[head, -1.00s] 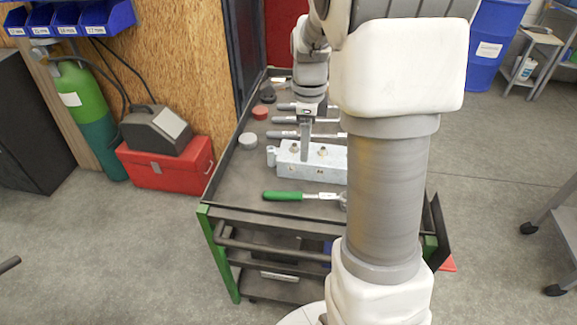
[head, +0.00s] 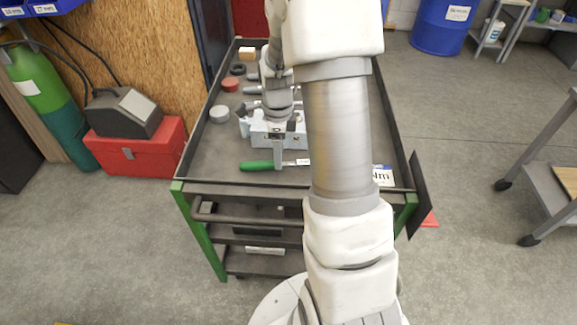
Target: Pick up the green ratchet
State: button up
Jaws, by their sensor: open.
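The green ratchet (head: 257,165) lies on the near part of the cart's top tray (head: 216,160), its green handle to the left and its metal shaft running right. The ratchet's head end is hidden behind my arm. My gripper (head: 278,166) points down at the ratchet, around the place where the handle meets the shaft. It is open. Only one finger shows clearly, and I cannot tell whether the fingers straddle the ratchet or stay above it.
A grey round piece (head: 219,114), a red one (head: 230,85) and a black one lie along the left side. The tray has a raised rim. A red toolbox (head: 140,150) stands on the floor at left.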

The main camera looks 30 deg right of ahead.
aim_at(285, 164)
notch_tip(285, 164, down, 4)
jog(key=shift+a+r, duration=0.1)
jog(key=shift+r, duration=0.1)
grip_shut()
dwell(1.4)
